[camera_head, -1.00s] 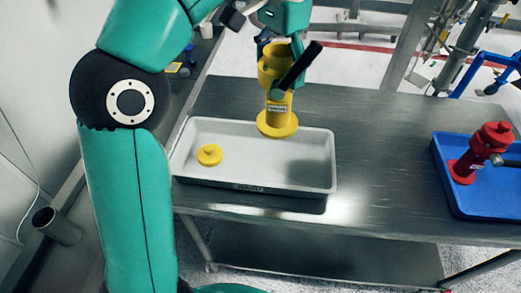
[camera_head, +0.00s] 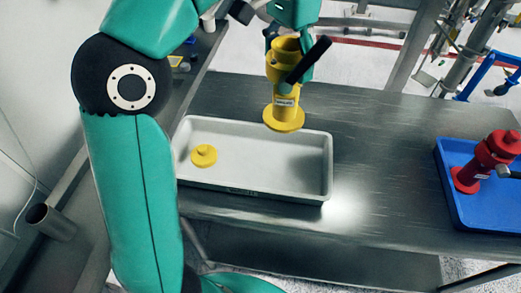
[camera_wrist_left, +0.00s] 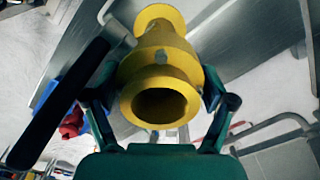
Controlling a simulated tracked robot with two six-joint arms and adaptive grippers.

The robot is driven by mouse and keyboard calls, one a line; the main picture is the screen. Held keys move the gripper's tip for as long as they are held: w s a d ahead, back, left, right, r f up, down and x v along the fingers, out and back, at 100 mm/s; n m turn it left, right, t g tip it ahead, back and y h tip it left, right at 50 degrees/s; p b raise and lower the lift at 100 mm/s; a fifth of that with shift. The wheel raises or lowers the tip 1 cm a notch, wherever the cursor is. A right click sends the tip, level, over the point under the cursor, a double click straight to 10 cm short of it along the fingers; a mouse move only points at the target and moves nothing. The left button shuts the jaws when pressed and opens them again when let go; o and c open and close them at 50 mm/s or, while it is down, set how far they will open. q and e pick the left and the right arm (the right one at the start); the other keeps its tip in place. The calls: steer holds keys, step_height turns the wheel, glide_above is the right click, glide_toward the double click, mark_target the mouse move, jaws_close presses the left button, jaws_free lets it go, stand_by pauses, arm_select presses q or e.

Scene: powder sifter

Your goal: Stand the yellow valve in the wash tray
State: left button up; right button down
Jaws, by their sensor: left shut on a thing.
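The yellow valve (camera_head: 284,98) has a round base flange, a white label and a black lever handle. My left gripper (camera_head: 291,62) is shut on its upper body and holds it nearly upright, above the far right part of the wash tray. In the left wrist view the valve (camera_wrist_left: 162,75) sits between the fingers of my left gripper (camera_wrist_left: 158,98), its open end toward the camera. The wash tray (camera_head: 256,191) is a shallow white rectangular tray on the steel table. My right gripper is not in view.
A yellow cap-like part (camera_head: 204,155) lies in the tray's left side. A blue tray (camera_head: 478,215) with a red valve (camera_head: 488,160) stands at the table's right. The steel table (camera_head: 385,150) is bare between the trays.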

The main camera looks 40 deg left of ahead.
mark_target(282, 120)
arm_select(q)
step_height(282, 120, down, 15)
steer(key=b, duration=0.3)
steer(key=shift+s+f, duration=0.15)
steer(key=shift+f, duration=2)
steer(key=shift+f+b, duration=0.1)
steer(key=shift+b, duration=0.25)
steer(key=o, duration=1.7)
steer(key=shift+c, duration=0.2)
step_height(282, 120, up, 12)
steer(key=shift+r+p, duration=0.1)
steer(key=shift+p, duration=0.8)
